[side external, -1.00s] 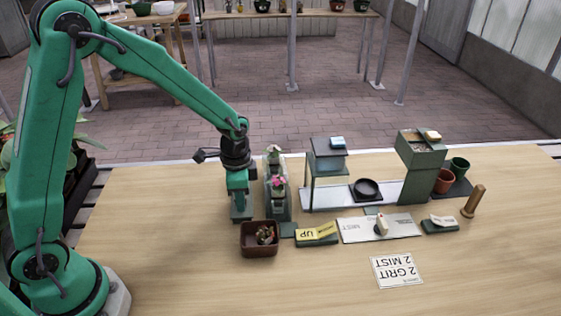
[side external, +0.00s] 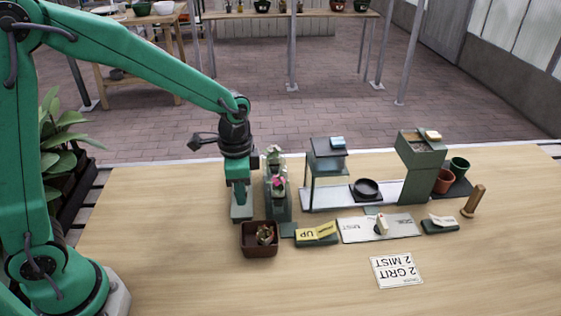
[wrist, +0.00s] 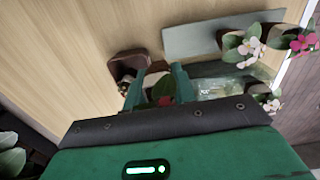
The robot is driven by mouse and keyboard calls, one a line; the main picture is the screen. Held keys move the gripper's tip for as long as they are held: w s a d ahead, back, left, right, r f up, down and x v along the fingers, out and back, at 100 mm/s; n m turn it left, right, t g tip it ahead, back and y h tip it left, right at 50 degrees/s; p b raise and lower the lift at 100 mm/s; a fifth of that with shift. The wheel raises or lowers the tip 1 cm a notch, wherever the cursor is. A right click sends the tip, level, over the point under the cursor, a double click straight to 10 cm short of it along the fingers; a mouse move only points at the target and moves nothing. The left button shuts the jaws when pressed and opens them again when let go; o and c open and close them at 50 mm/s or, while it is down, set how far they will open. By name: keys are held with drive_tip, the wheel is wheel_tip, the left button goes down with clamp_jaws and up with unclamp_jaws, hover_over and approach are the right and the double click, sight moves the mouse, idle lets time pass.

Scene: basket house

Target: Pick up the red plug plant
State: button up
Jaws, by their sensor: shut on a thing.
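The red plug plant (wrist: 166,100) shows as a small red bloom with dark leaves between my fingers in the wrist view, partly hidden by the gripper body. My gripper (side external: 240,196) points down at the left of the plant tray and is shut on the plug plant; in the wrist view its two green fingers (wrist: 160,86) stand on either side of it. In the side view the plug is hidden behind the gripper. The fingertips are low over the table, by a grey-green block (side external: 241,212); I cannot tell whether the plug is clear of it.
A green tray (side external: 278,205) with pink- and white-flowered plants stands close on the right. A brown square pot (side external: 259,250) is in front. The front table is mostly clear.

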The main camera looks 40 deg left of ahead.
drive_tip(key=s+d+r, duration=0.4)
drive_tip(key=d, duration=0.1)
drive_tip(key=shift+s+d+r, duration=0.2)
drive_tip(key=shift+s+d, duration=0.05)
drive_tip(key=shift+d, duration=0.15)
idle(0.3)
drive_tip(key=w+a, duration=0.3)
drive_tip(key=w, duration=0.5)
drive_tip(key=w+a+f, duration=0.1)
drive_tip(key=w+a, duration=0.2)
drive_tip(key=w, duration=0.6)
drive_tip(key=shift+w+a+f, duration=0.15)
drive_tip(key=shift+a, duration=0.15)
drive_tip(key=shift+f, duration=0.2)
